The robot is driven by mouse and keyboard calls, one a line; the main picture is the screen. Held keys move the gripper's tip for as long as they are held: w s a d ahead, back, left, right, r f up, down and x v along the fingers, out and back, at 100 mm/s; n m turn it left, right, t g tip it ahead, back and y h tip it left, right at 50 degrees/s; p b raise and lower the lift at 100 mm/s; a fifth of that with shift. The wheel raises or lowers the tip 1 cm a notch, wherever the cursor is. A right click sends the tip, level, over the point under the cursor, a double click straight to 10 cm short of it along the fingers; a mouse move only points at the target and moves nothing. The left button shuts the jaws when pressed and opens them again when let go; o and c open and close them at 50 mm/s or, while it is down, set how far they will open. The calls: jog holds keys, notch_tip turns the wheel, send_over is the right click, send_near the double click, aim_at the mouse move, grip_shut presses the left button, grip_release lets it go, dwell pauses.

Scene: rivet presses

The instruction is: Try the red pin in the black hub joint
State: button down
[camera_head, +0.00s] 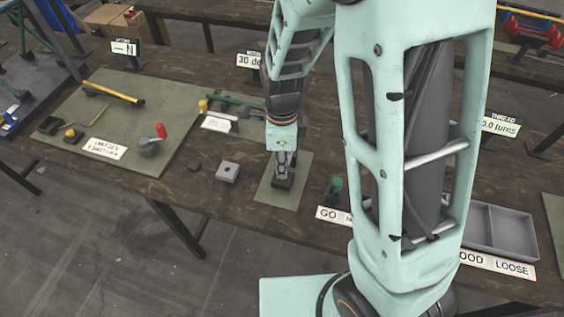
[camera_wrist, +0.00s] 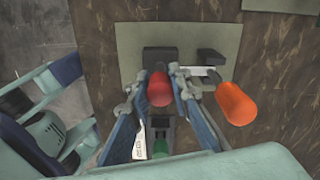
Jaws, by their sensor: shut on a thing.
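My gripper (camera_head: 283,165) is low over a small green mat (camera_head: 265,187) in the head view. In the wrist view my gripper (camera_wrist: 160,78) is shut on the red pin (camera_wrist: 158,92), whose rounded red end faces the camera. A black block (camera_wrist: 159,55), which looks like the black hub joint, is on the mat just beyond the pin; it also shows under the fingers in the head view (camera_head: 282,183). The pin's lower end is hidden, so I cannot tell whether it is in the block.
An orange rounded part (camera_wrist: 237,103) stands close to the right finger, near another dark fixture (camera_wrist: 211,58). A grey block with a hole (camera_head: 228,172) and a small black block (camera_head: 194,167) are left of the mat. A grey tray (camera_head: 500,228) is at the right.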

jog(key=shift+f+b, duration=0.55)
jog(key=shift+f, duration=0.3)
jog(key=shift+r, duration=0.2)
dwell(0.6)
jog(key=shift+r+p, duration=2.95)
jog(key=shift+f, duration=0.1)
